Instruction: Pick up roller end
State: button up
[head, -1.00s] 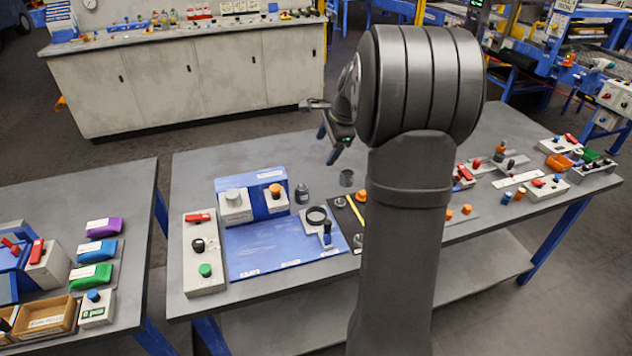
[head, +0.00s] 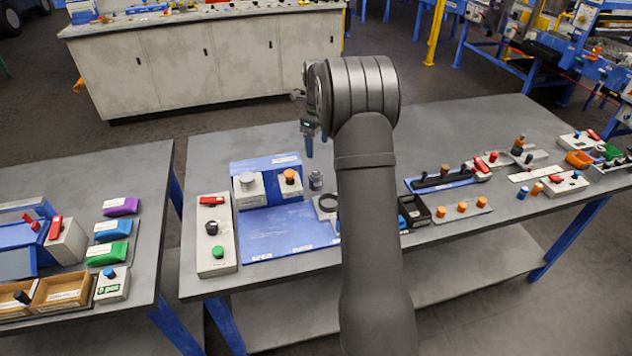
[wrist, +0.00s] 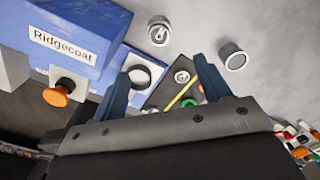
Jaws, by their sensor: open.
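My gripper (head: 309,150) hangs fingers-down above the far part of the middle table, behind the blue station; its two fingers (wrist: 164,66) are apart and empty. I cannot tell for certain which part is the roller end. A short metal cylinder (wrist: 159,30) with a detailed top stands on the grey tabletop beyond the fingertips; the head view shows it beside the blue station (head: 315,180). A hollow dark grey cup (wrist: 232,55) stands to its right, hidden behind my arm in the head view. Neither part touches the fingers.
The blue station (head: 275,238) carries an orange knob (head: 290,175) and a black ring (wrist: 143,74) on a grey holder. A mat with a small disc (wrist: 181,76) and yellow stick lies beside it. A grey control box (head: 216,235) stands left. The far tabletop is clear.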

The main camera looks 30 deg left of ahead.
aim_at(317, 174)
notch_tip(317, 174, down, 15)
jog(key=shift+r, duration=0.3)
jog(key=c, duration=1.3)
jog(key=shift+o, duration=0.2)
jog(key=shift+r, duration=0.55)
jog(key=r, duration=0.3)
jog(key=shift+d+r, duration=0.15)
jog(key=shift+d, duration=0.15)
jog(key=w+d+r, duration=0.1)
jog(key=d+r, duration=1)
jog(key=shift+r, duration=0.3)
